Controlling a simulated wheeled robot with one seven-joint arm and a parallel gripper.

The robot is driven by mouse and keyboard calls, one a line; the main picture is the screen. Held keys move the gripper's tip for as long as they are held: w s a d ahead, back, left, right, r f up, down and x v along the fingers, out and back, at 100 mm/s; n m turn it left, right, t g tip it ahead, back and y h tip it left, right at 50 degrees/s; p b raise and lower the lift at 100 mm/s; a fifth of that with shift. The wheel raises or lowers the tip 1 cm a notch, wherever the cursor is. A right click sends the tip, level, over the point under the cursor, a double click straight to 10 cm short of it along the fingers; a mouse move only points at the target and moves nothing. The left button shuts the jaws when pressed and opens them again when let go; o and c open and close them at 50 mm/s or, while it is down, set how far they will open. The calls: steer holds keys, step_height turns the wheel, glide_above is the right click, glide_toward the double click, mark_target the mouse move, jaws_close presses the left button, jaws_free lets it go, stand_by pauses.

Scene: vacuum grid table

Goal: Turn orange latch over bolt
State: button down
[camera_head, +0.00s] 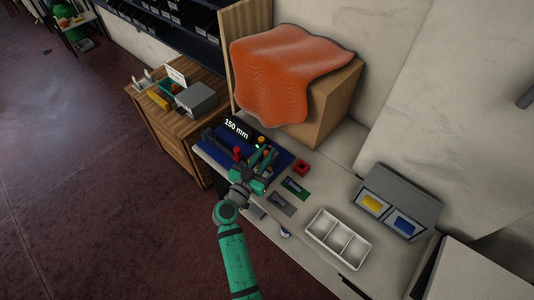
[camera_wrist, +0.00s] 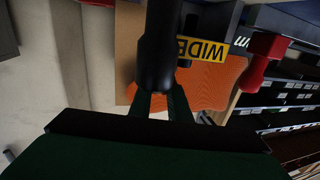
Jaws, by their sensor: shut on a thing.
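My gripper (camera_head: 262,160) is over the blue mat (camera_head: 219,151) on the table, among small fixtures. In the wrist view its green fingers (camera_wrist: 162,104) are shut on a dark cylindrical handle (camera_wrist: 157,45). I cannot tell what this handle belongs to. No orange latch or bolt can be made out for sure; my gripper and arm cover part of the mat. A red knob (camera_head: 237,153) stands left of my gripper, and a red T-shaped piece (camera_wrist: 260,62) shows at the right in the wrist view. A small yellow piece (camera_head: 261,139) is just behind my gripper.
A box draped with an orange cloth (camera_head: 285,75) stands behind the mat. A red block (camera_head: 302,167), a green plate (camera_head: 295,188) and a grey plate (camera_head: 282,204) lie to the right. Farther right are a white divided tray (camera_head: 338,239) and a grey bin unit (camera_head: 400,200).

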steer(key=m+h, duration=0.1)
steer(key=a+m+g+h, duration=0.1)
steer(key=m+g+h, duration=0.1)
steer(key=h, duration=0.1)
steer(key=shift+w+a+r, duration=0.1)
steer(key=shift+w+a, duration=0.15)
steer(key=shift+w+a+m+g+h, duration=0.1)
steer(key=shift+a+m+g+h, duration=0.15)
steer(key=shift+m+g+h, duration=0.5)
steer(key=shift+w+a+m+g+h, duration=0.1)
steer(key=shift+a+m+g+h, duration=0.1)
steer(key=shift+m+g+h, duration=0.5)
steer(key=shift+g, duration=0.35)
steer(key=c, duration=1.7)
jaws_free()
steer(key=shift+o, duration=0.2)
steer(key=v, duration=1)
steer(key=shift+s+a+f, duration=0.2)
steer(key=shift+s+a, duration=0.05)
steer(key=shift+a, duration=0.1)
